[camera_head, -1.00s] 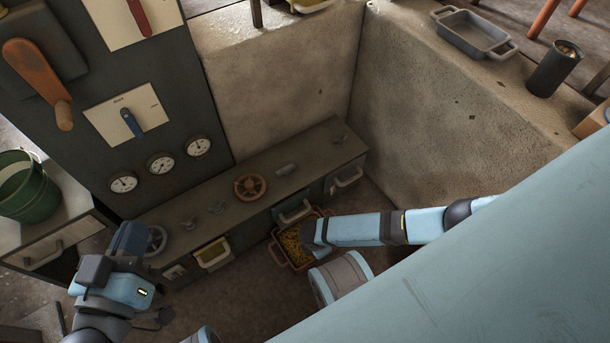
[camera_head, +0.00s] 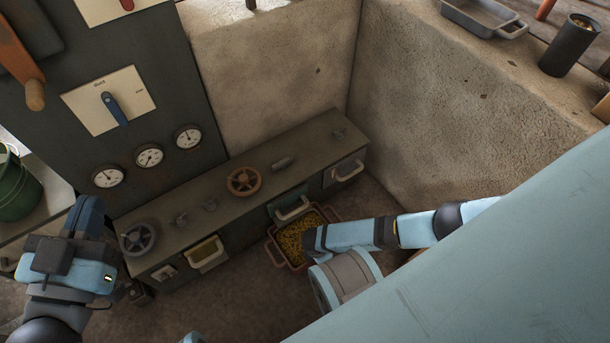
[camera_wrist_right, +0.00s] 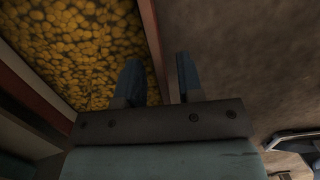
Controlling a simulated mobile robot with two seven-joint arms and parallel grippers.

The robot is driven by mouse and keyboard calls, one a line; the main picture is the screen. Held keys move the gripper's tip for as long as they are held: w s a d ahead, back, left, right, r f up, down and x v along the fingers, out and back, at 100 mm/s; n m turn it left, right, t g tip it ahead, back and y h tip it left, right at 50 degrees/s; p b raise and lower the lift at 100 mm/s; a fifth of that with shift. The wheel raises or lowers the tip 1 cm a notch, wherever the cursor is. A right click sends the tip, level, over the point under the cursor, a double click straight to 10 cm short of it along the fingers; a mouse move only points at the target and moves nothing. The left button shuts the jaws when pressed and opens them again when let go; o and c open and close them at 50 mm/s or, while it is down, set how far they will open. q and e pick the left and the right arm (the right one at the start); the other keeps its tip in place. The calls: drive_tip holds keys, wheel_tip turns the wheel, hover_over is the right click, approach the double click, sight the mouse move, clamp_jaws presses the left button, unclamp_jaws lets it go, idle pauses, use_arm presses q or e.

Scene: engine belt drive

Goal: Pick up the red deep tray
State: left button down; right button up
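The red deep tray (camera_head: 277,256) sits on the floor in front of the low bench in the head view and holds many small yellow pieces. In the right wrist view its reddish wall (camera_wrist_right: 152,40) runs between the two fingers of my right gripper (camera_wrist_right: 158,80). The fingers are apart, one over the yellow pieces and one outside over the floor; I see no contact with the wall. In the head view my right forearm reaches the tray's right side and hides part of it. My left gripper (camera_head: 88,215) is at the lower left, away from the tray; its finger gap does not show.
The low bench (camera_head: 215,222) with handwheels and drawers stands right behind the tray. A panel (camera_head: 145,135) with gauges and levers rises at the left, near a green bucket (camera_head: 18,190). A concrete wall (camera_head: 430,130) bounds the right, with a grey tray (camera_head: 482,18) on top.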

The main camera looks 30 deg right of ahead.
clamp_jaws()
idle(1.3)
